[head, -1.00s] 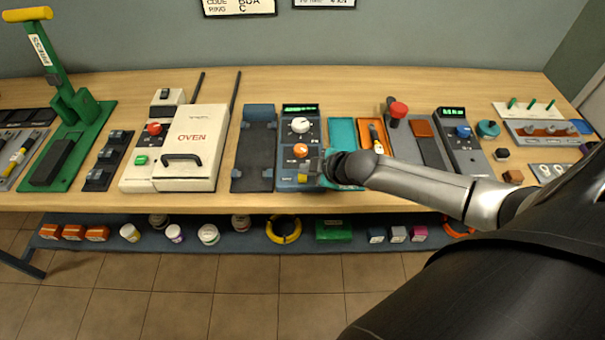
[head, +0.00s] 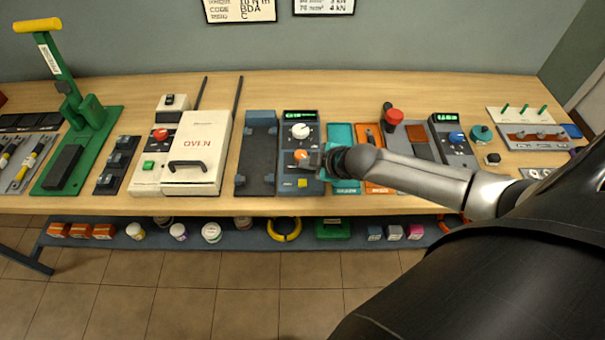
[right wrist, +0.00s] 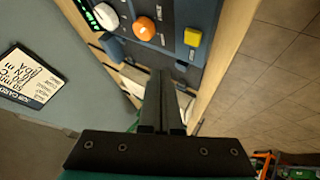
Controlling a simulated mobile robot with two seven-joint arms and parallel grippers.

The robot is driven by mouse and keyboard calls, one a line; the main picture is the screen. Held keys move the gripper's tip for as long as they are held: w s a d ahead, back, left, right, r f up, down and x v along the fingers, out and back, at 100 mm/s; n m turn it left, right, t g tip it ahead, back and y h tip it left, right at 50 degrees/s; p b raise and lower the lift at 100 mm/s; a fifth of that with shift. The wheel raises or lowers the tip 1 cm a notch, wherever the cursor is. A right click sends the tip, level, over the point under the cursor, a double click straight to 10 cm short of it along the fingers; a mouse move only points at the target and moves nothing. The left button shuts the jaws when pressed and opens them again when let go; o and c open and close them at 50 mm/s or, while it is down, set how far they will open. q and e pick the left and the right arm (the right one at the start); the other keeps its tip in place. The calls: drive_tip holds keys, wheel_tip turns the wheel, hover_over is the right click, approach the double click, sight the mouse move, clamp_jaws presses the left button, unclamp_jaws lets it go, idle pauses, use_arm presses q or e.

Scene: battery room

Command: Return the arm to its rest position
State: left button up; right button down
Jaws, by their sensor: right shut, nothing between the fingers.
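My right arm (head: 425,178) reaches in from the right over the workbench. My right gripper (head: 313,160) is over the blue control panel (head: 311,131), beside its orange knob (head: 301,155). In the right wrist view the gripper's fingers (right wrist: 162,100) are together with nothing between them. That view also shows the panel's orange knob (right wrist: 144,28) and yellow button (right wrist: 193,37), apart from the fingertips. My left gripper does not show.
A white oven (head: 199,150) and a green press (head: 85,130) stand left on the bench (head: 300,205). A red knob device (head: 394,116) and a second display panel (head: 454,138) stand right. A shelf below holds jars, boxes and a yellow ring (head: 284,230).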

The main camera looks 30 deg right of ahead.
idle(0.6)
drive_tip(key=s+a+r+m+g, duration=0.2)
drive_tip(key=s+a+m+g, duration=0.15)
drive_tip(key=s+a, duration=0.95)
drive_tip(key=s+d+r+m+g+h, duration=0.1)
drive_tip(key=s+r+m, duration=0.15)
drive_tip(key=s, duration=0.25)
drive_tip(key=s+r+m+g, duration=0.1)
drive_tip(key=s+m, duration=0.2)
drive_tip(key=s, duration=0.1)
wheel_tip(320, 180, down, 31)
drive_tip(key=s+g+b, duration=0.1)
drive_tip(key=s+b, duration=0.2)
drive_tip(key=b, duration=0.6)
drive_tip(key=s+d+f+b, duration=0.1)
drive_tip(key=s+f+b, duration=0.3)
drive_tip(key=s+f, duration=0.3)
drive_tip(key=s+d+f+g+b, duration=0.1)
drive_tip(key=s+f+b, duration=0.3)
drive_tip(key=s+f, duration=0.4)
wheel_tip(320, 180, down, 7)
drive_tip(key=shift+d+f+h, duration=0.1)
drive_tip(key=shift+d+h, duration=0.2)
drive_tip(key=shift+d, duration=0.15)
